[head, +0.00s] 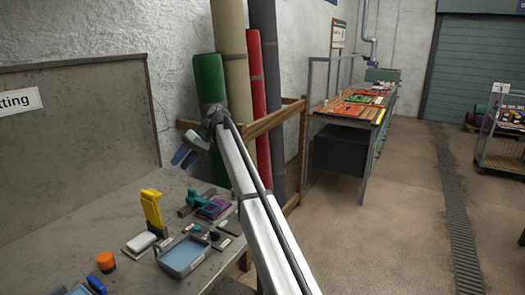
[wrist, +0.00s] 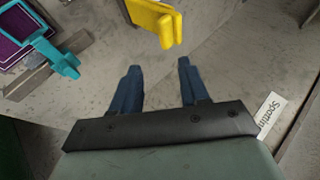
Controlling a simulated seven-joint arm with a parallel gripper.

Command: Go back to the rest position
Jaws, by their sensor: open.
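My gripper (head: 188,153) is at the end of my extended arm, above the back part of the grey workbench (head: 150,205). In the wrist view its two blue fingers (wrist: 156,88) are apart with nothing between them. A yellow tool (head: 152,210) stands upright on the bench, below and left of the gripper in the head view. It also shows beyond the fingertips in the wrist view (wrist: 155,22). A teal tool (head: 196,198) lies on the bench beside a purple item (head: 213,208). The gripper touches none of these.
A grey-blue tray (head: 184,258), a white block (head: 140,242) and an orange knob-like object (head: 106,262) are on the bench. A grey backboard (head: 75,135) rises behind it. Upright rolls, one green (head: 208,80) and one red (head: 258,100), stand behind a wooden rail (head: 285,120).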

